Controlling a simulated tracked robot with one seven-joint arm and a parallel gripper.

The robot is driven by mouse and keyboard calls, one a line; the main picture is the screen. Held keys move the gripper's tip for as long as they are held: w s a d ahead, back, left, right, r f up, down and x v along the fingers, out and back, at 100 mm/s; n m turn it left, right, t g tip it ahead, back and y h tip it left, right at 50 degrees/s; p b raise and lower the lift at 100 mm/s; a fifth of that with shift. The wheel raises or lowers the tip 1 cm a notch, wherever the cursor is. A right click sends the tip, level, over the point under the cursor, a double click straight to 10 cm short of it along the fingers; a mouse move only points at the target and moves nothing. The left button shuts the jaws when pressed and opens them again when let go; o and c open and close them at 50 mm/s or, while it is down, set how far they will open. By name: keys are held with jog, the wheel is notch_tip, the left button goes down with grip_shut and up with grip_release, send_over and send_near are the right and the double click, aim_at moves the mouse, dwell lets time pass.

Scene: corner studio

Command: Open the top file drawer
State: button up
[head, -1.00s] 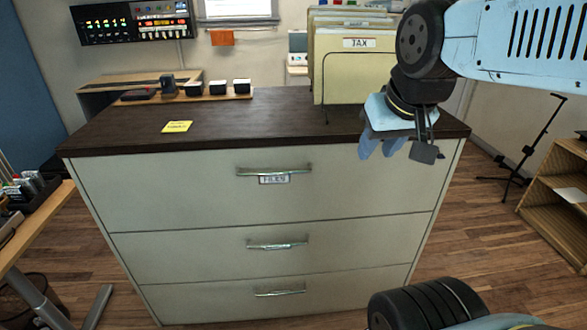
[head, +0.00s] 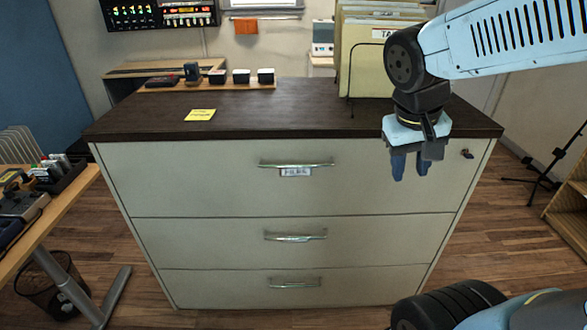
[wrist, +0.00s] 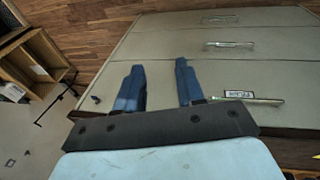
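The file cabinet has a dark top and three pale drawers. Its top drawer (head: 220,190) is closed, with a metal bar handle (head: 296,164) above a small label (head: 296,172). A key (head: 466,154) sits in a lock at the drawer's upper right. My gripper (head: 410,166) has its blue fingers apart and empty, in front of the drawer's right part, right of the handle. In the wrist view the two fingers (wrist: 158,88) point toward the cabinet face, and the handle (wrist: 262,99) lies to their right, apart from them.
File folders (head: 365,50) stand in a rack on the cabinet top, near my arm. A desk (head: 60,210) and waste bin (head: 50,280) stand at left, a wooden shelf (head: 572,210) at right.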

jog(key=w+a+f+n+t+h, duration=0.25)
jog(key=w+a+f+h, duration=0.35)
jog(key=w+f+h, duration=0.5)
jog(key=a+f+n+t+y, duration=0.2)
jog(key=a+f+n+t, duration=0.1)
jog(key=a+t, duration=0.25)
jog(key=w+a+f+n+t+y, duration=0.1)
jog(key=a+f+n+t, duration=0.25)
jog(key=a, duration=0.35)
jog(key=a+f+n+t+y, duration=0.2)
jog(key=a+f+n+t, duration=0.1)
jog(key=a+t, duration=0.3)
jog(key=g, duration=0.1)
send_near(294, 170)
jog(key=w+d+r, duration=0.2)
jog(key=r, duration=0.1)
jog(key=w+d+r, duration=0.1)
jog(key=w+r, duration=0.1)
jog(key=shift+d+r, duration=0.25)
jog(key=shift+d, duration=0.15)
grip_shut()
jog(key=shift+s, duration=0.1)
